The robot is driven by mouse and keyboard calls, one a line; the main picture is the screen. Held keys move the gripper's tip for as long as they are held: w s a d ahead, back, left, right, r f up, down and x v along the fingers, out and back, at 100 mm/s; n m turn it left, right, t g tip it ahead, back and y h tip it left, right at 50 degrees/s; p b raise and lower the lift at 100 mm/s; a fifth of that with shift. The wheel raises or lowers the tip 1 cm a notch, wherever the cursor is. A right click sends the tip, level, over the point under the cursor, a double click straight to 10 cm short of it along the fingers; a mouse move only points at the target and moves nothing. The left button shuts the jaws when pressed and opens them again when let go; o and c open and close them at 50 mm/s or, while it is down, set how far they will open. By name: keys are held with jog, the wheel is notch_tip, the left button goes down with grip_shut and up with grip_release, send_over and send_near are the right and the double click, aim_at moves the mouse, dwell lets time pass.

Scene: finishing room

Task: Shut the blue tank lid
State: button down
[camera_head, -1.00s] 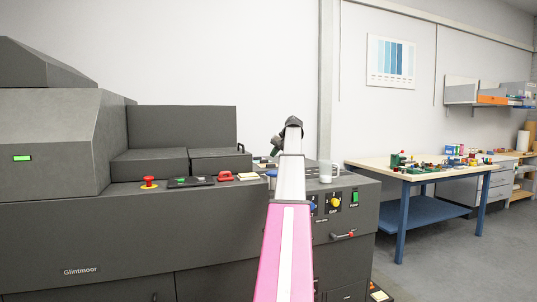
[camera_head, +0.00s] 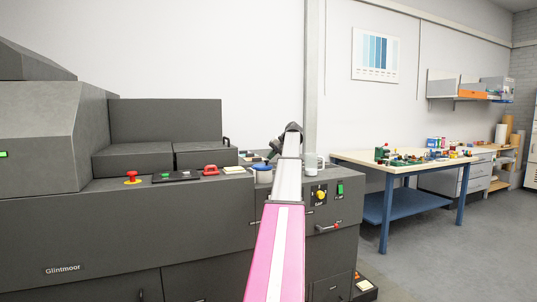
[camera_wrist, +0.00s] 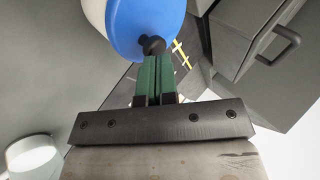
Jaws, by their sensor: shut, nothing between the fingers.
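The tank (camera_head: 263,177) is a small pale pot on the machine's top, just left of my arm in the head view. Its blue lid (camera_head: 262,167) lies over it; whether it sits fully down I cannot tell. In the wrist view the blue lid (camera_wrist: 140,22) fills the top middle, with the pale tank wall (camera_wrist: 95,12) at its left. A black knob (camera_wrist: 153,45) stands out from the lid. My gripper (camera_wrist: 154,62) has its green fingers together and empty, tips at the knob; touching or just short of it I cannot tell. The head view shows my gripper (camera_head: 272,155) small, above the tank.
A white mug (camera_head: 313,162) stands right of my arm; a white round thing (camera_wrist: 33,155) shows at lower left in the wrist view. A dark box with a handle (camera_wrist: 287,36) is close at upper right. Buttons and a red-handled part (camera_head: 211,170) line the machine's top.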

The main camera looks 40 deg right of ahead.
jog(key=shift+d+f, duration=0.2)
jog(key=shift+f, duration=0.15)
jog(key=shift+s+f, duration=0.1)
jog(key=shift+f, duration=0.05)
dwell(0.4)
